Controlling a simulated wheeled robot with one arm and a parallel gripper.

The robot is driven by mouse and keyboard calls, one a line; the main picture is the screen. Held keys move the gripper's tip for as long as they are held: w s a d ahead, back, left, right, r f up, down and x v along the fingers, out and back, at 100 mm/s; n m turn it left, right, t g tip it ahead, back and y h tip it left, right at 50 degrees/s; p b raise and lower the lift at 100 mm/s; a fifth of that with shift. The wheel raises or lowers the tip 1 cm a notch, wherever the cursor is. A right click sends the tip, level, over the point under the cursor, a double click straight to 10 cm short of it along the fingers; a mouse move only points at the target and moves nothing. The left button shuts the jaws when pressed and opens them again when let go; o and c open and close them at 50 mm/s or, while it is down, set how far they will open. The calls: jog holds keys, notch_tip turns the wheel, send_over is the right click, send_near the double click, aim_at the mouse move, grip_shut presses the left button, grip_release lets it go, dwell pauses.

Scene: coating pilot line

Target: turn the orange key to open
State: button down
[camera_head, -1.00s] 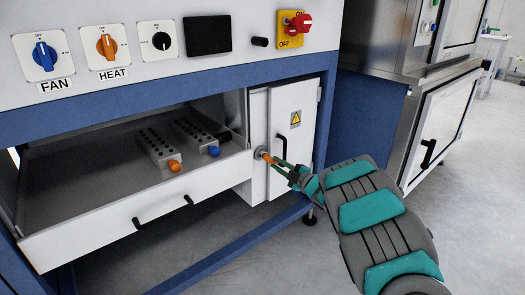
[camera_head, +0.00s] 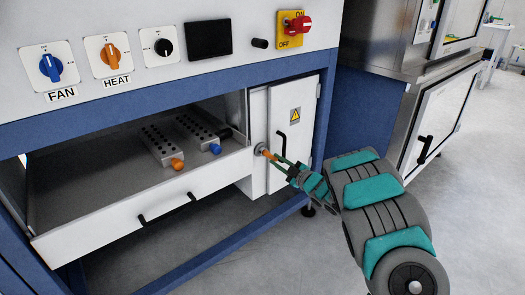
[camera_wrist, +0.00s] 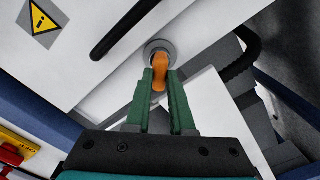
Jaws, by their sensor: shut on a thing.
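The orange key (camera_head: 267,154) sits in a round grey lock (camera_head: 260,148) on the white panel left of the small cabinet door (camera_head: 291,135). My gripper (camera_head: 278,161) is shut on the key's bow, reaching in from the right. In the wrist view the orange key (camera_wrist: 159,73) stands between the green fingertips of my gripper (camera_wrist: 160,88), with the grey lock collar (camera_wrist: 160,50) behind it. The small door carries a yellow warning sign (camera_head: 295,115) and a black handle (camera_head: 282,142). The door looks shut.
An open drawer (camera_head: 95,227) left of the lock holds two grey blocks with an orange-tipped plug (camera_head: 177,164) and a blue-tipped plug (camera_head: 215,149). A blue frame leg (camera_head: 324,120) stands right of the door. The floor at right is clear.

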jog(key=shift+r+m+p, duration=0.15)
jog(key=shift+m+p, duration=0.15)
jog(key=shift+p, duration=0.35)
jog(key=shift+m+p, duration=0.8)
jog(key=shift+p, duration=0.1)
jog(key=shift+a+f+m, duration=0.1)
jog(key=shift+f+m, duration=0.1)
jog(key=shift+m, duration=0.9)
jog(key=m, duration=0.3)
jog(key=shift+m, duration=0.3)
jog(key=c, duration=0.7)
grip_release()
jog(key=shift+s, duration=0.1)
